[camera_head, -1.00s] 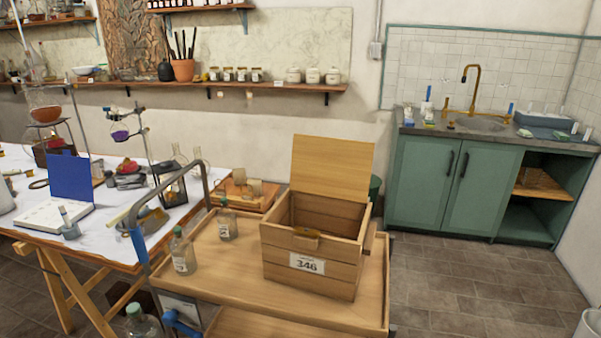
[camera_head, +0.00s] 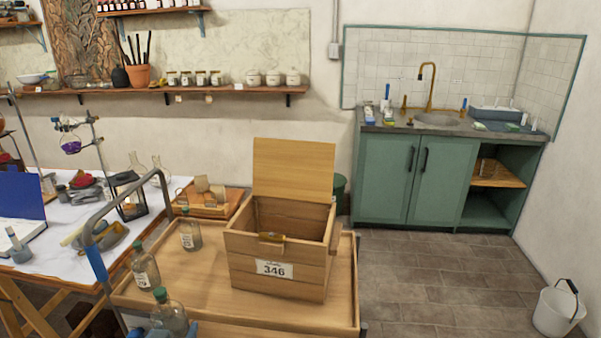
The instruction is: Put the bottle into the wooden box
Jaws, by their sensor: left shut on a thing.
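The wooden box (camera_head: 277,272) stands on the wooden cart top (camera_head: 200,285), its lid (camera_head: 293,170) raised and its top open. It bears a white label reading 346. A clear glass bottle (camera_head: 169,313) with a green cap is at the bottom edge, left of the box and in front of the cart top. My left gripper (camera_head: 174,330) is shut on this bottle; it barely shows, and the bottle's lower part is cut off. Two similar bottles stand on the cart's left side, one nearer (camera_head: 145,269) and one farther (camera_head: 190,232). My right gripper is not in view.
A grey metal cart handle (camera_head: 110,205) rises at the cart's left. A wooden tray (camera_head: 209,207) with small items lies behind the cart. The cluttered lab table (camera_head: 60,245) is at left. Floor is clear at right, with a white bucket (camera_head: 558,309).

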